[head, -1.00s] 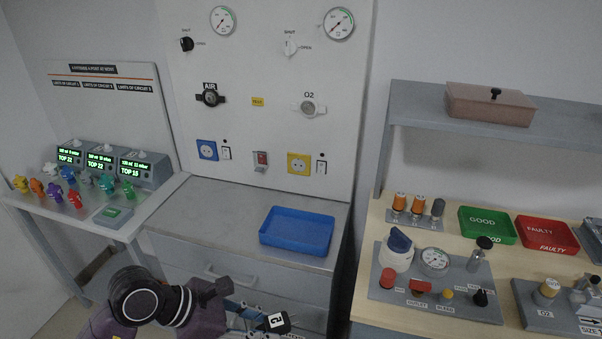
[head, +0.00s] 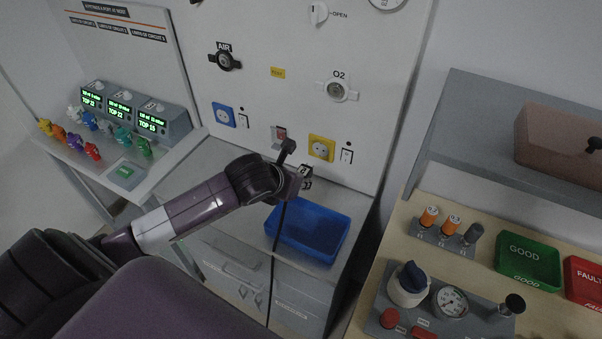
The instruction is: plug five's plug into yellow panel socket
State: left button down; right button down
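The yellow panel socket (head: 321,148) is a yellow plate with a round pale face, low on the white panel. My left gripper (head: 291,178) is in front of the panel, below and left of that socket and above the blue tray. It appears shut on a black plug (head: 287,147), whose upper end stands above the gripper. A black cable (head: 272,265) hangs from it past the drawers. A black-and-white tag (head: 306,177) shows beside the gripper; its number is not clear. The fingers are mostly hidden by my wrist. The plug is apart from the yellow socket. My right gripper is not in view.
A blue socket (head: 224,115), a red switch (head: 280,133) and a white switch (head: 346,154) are on the panel. The blue tray (head: 338,247) is on the metal cabinet below. A wooden bench (head: 393,245) with gauges and bins stands at the right.

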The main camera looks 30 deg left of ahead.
aim_at(307, 165)
pick_arm(q)
jog(key=shift+w+r, duration=0.1)
jog(key=shift+r, duration=0.2)
jog(key=shift+w+p, duration=0.3)
jog(key=shift+p, duration=0.1)
jog(key=shift+w, duration=0.7)
jog(key=shift+w+a+f+p, duration=0.1)
jog(key=shift+w+p, duration=0.3)
jog(key=shift+w, duration=1.05)
jog(key=shift+f, duration=0.1)
jog(key=shift+w+b, duration=0.2)
jog(key=shift+b, duration=0.15)
jog(key=shift+b, duration=0.45)
jog(key=shift+w+a+b, duration=0.1)
jog(key=shift+w+b, duration=0.45)
jog(key=shift+w, duration=0.65)
jog(key=shift+r, duration=0.25)
